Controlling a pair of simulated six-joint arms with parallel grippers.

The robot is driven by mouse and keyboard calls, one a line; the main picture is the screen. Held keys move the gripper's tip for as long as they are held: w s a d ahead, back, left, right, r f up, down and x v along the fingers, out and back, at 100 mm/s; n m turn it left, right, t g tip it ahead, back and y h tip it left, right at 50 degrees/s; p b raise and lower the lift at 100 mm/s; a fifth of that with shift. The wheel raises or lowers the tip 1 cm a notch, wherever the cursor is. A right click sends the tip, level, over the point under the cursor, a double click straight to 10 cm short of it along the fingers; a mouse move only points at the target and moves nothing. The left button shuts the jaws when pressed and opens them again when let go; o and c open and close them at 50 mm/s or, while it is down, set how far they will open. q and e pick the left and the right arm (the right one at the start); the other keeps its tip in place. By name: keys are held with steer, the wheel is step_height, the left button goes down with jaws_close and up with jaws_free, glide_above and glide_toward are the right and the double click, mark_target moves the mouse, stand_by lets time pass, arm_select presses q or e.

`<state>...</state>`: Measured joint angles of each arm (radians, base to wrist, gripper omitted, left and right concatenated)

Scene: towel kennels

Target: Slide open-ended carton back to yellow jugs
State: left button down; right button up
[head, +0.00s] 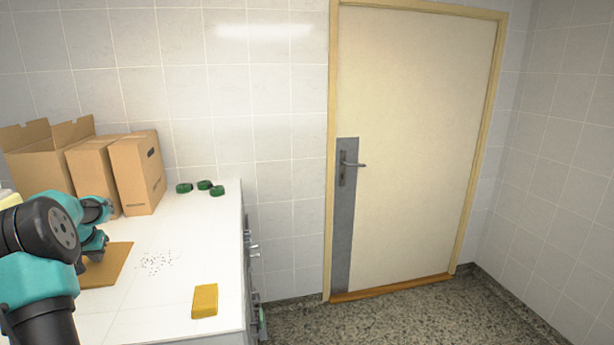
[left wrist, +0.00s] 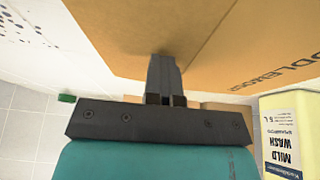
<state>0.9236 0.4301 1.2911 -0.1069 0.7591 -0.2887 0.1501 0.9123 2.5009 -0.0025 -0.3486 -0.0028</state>
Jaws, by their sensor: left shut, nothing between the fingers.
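A brown carton (head: 118,262) lies on the white counter, mostly hidden behind my left arm in the head view. In the left wrist view its large cardboard side (left wrist: 130,30) with dark lettering fills the top, and its open end cannot be made out. My left gripper (left wrist: 163,62) is shut and empty, its fingertips at the cardboard; I cannot tell whether they touch. A pale yellow jug (left wrist: 288,115) with a "MILD WASH" label shows upside down at the right of the wrist view. A sliver of yellow jug (head: 8,199) shows at the head view's left edge.
Brown boxes (head: 137,172) stand at the back, beside an open-topped one (head: 38,158). Green round items (head: 204,185) lie near the back right corner. A yellow sponge (head: 205,300) lies near the counter's right edge, with dark specks (head: 157,262) behind it.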

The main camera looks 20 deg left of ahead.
mark_target(88, 262)
arm_select(q)
steer(key=shift+s+a+f, duration=0.1)
steer(key=shift+f, duration=0.1)
steer(key=shift+s+a+r, duration=0.15)
steer(key=shift+s+a, duration=0.25)
steer(key=shift+a, duration=0.25)
steer(key=shift+s+a+r, duration=0.1)
steer(key=shift+s+a, duration=0.25)
steer(key=shift+a, duration=0.25)
steer(key=shift+s+a+f, duration=0.1)
steer(key=shift+s+a, duration=0.35)
steer(key=shift+a, duration=0.15)
steer(key=shift+s+a+f, duration=0.1)
steer(key=shift+s+a, duration=0.3)
steer(key=shift+a, duration=0.2)
steer(key=shift+r, duration=0.1)
step_height(88, 262, up, 8)
stand_by(0.5)
